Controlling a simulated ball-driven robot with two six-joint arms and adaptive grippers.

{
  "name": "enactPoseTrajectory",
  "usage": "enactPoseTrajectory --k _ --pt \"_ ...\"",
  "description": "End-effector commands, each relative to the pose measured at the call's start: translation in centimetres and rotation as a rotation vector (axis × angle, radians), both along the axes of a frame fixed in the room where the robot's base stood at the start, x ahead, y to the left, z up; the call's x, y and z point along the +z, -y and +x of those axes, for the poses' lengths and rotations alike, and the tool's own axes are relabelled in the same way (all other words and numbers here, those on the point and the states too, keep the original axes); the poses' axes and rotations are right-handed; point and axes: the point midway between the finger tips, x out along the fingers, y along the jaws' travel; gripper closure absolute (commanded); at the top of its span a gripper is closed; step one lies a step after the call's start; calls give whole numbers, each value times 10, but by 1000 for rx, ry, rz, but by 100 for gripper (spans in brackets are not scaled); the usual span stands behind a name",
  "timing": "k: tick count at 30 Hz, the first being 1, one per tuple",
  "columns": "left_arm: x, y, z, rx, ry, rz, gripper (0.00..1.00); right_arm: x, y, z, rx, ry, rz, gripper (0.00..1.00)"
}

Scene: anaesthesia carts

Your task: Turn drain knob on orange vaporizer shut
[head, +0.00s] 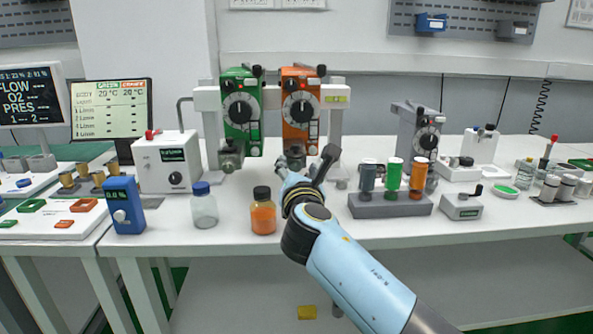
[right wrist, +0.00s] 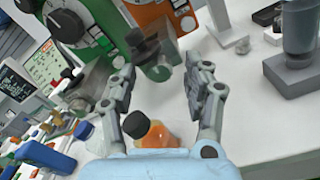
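The orange vaporizer (head: 300,112) hangs on a white frame, to the right of the green vaporizer (head: 238,110). Its dark drain fitting (head: 295,153) shows at its lower end, just beyond my right gripper (head: 306,172). In the right wrist view the orange vaporizer (right wrist: 160,14) is partly cut off at the top. The drain fitting (right wrist: 157,66), a dark cap with a greyish knob-like end, lies ahead between the fingers. My right gripper (right wrist: 158,88) is open, with its fingers well apart and nothing between the tips. The knob's turn position cannot be told. My left gripper is not in view.
An orange-filled bottle (head: 263,218) with a black cap stands in front, close below my right gripper. A clear bottle (head: 204,210) with a blue cap stands to its left. A grey rack (head: 388,207) with coloured bottles stands to the right.

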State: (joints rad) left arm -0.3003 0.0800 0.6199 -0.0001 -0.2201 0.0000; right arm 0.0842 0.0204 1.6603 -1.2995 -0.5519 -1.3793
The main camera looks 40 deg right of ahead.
Motion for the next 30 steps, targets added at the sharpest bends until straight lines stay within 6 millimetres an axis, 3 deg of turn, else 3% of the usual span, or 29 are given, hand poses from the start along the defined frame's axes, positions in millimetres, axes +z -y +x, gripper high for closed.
enactPoseTrajectory --k 8,21,30 --pt "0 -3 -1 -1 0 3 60 -1 -4 -6 1 -1 2 49" --pt "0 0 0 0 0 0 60 -1 -36 -62 0 0 1 49" --pt "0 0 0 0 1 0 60 -1 -38 -65 0 0 0 49"
